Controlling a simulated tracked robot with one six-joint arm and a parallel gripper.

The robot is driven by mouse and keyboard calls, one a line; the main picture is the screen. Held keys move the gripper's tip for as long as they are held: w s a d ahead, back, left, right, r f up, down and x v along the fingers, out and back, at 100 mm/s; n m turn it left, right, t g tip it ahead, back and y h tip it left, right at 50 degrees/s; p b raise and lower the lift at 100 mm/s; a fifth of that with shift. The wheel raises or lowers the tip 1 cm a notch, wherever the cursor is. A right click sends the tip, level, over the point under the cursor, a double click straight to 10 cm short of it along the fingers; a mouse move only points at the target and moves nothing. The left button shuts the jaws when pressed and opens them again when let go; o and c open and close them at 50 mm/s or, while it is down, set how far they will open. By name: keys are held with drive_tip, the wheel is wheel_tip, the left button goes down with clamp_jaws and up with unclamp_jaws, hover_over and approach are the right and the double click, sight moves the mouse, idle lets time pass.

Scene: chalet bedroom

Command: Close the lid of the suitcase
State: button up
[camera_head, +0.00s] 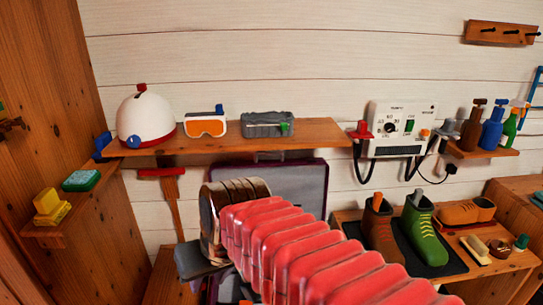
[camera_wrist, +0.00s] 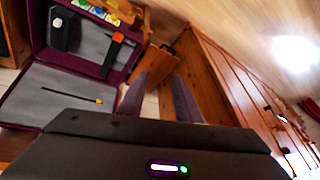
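The suitcase stands open behind my arm. In the head view its upright lid (camera_head: 308,182), with grey lining and a dark purple rim, rises under the wall shelf, and my arm covers much of it. A bit of the lower part (camera_head: 228,290) shows at the bottom. In the wrist view the open suitcase (camera_wrist: 60,92) is at the left, two grey-lined halves with purple rims. A dark stick with a yellow tip lies in one half, tools in the other. My gripper (camera_wrist: 160,78) is open and empty, its fingers apart, to the right of the suitcase; contact cannot be told.
A boot bench (camera_head: 465,265) with boots and shoes stands at the right. Wooden cabinets (camera_wrist: 235,75) line the right in the wrist view.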

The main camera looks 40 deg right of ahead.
sight(271, 154)
drive_tip(key=w+d+f+m+t+y, duration=0.15)
drive_tip(key=w+d+m, duration=0.25)
drive_tip(key=w+d, duration=0.4)
drive_tip(key=w+d+f+m+y, duration=0.1)
drive_tip(key=w+d+f+m, duration=0.3)
drive_tip(key=d, duration=0.6)
drive_tip(key=w+d+f+m+t+y, duration=0.1)
drive_tip(key=w+d+m+y, duration=0.15)
drive_tip(key=w+d, duration=0.55)
drive_tip(key=w+d+m+t+h, duration=0.1)
drive_tip(key=d+t, duration=0.3)
drive_tip(key=d, duration=0.9)
drive_tip(key=w+d+r+m+t+h, duration=0.1)
drive_tip(key=w+d+m+t, duration=0.3)
drive_tip(key=d, duration=1)
drive_tip(key=shift+w+m, duration=0.25)
drive_tip(key=shift+m, duration=0.1)
drive_tip(key=x, duration=0.5)
drive_tip(key=r+x, duration=0.1)
drive_tip(key=x, duration=0.3)
drive_tip(key=r+x, duration=0.1)
drive_tip(key=x, duration=0.4)
drive_tip(key=shift+w+r, duration=0.1)
drive_tip(key=shift+w, duration=0.5)
drive_tip(key=shift+c, duration=0.4)
